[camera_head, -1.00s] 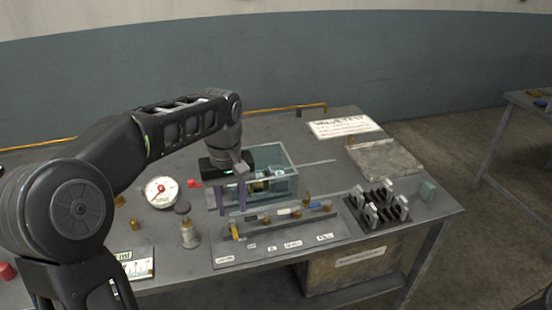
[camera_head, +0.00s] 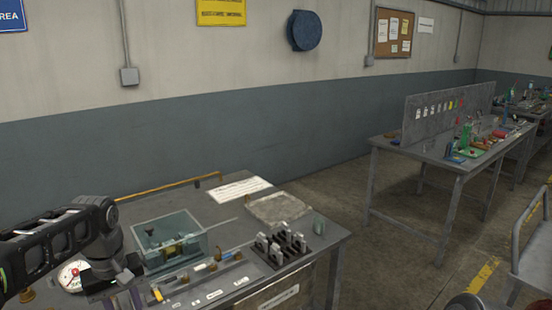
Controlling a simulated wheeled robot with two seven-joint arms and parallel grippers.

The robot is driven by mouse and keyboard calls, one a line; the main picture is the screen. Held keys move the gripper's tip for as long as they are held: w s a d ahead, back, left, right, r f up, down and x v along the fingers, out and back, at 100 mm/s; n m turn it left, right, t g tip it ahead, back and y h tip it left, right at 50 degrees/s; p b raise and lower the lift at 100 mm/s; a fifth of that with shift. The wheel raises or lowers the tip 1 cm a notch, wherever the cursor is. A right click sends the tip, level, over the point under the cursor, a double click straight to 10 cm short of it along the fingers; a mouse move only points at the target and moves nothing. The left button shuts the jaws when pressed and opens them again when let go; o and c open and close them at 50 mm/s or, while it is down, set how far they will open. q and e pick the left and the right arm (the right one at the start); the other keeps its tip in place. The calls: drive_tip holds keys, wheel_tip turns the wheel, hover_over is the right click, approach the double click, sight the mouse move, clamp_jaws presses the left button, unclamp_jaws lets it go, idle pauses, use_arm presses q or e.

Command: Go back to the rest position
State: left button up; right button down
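My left arm comes in from the left. Its gripper (camera_head: 127,294) is low at the left, over the near-left part of the workbench (camera_head: 322,240), in front of the clear teal box (camera_head: 168,240). The fingers are small and partly cut off by the dark wrist and frame edge, so I cannot tell whether they are open or shut. Nothing is clearly seen held in them. My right gripper is not in view; only a dark rounded shape shows at the bottom right edge.
A black rack with metal pieces (camera_head: 283,247), a grey slab (camera_head: 278,208) and a white sign sheet (camera_head: 240,189) lie on the bench. A round dial (camera_head: 72,275) is beside my arm. Another table (camera_head: 450,160) stands at right, with open floor between.

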use_arm(q)
drive_tip(key=w+d+f+m+t+h, duration=0.1)
drive_tip(key=w+d+f+m+t, duration=0.3)
drive_tip(key=w, duration=0.4)
drive_tip(key=d+f+m+h, duration=0.1)
drive_tip(key=d+f, duration=0.4)
drive_tip(key=f, duration=0.2)
drive_tip(key=d+f+h, duration=0.1)
drive_tip(key=d+f, duration=0.4)
drive_tip(key=f, duration=0.2)
drive_tip(key=s+d+f, duration=0.4)
drive_tip(key=s+f, duration=0.4)
drive_tip(key=f, duration=0.2)
drive_tip(key=s+d+f+g, duration=0.1)
drive_tip(key=s+d+f, duration=0.1)
drive_tip(key=s, duration=0.4)
drive_tip(key=s+d+f+g, duration=0.1)
drive_tip(key=s+d+f, duration=0.1)
drive_tip(key=s+f, duration=0.3)
drive_tip(key=s+d+f+g+h, duration=0.1)
drive_tip(key=s+f, duration=0.3)
drive_tip(key=s, duration=0.5)
drive_tip(key=shift+d+g, duration=0.4)
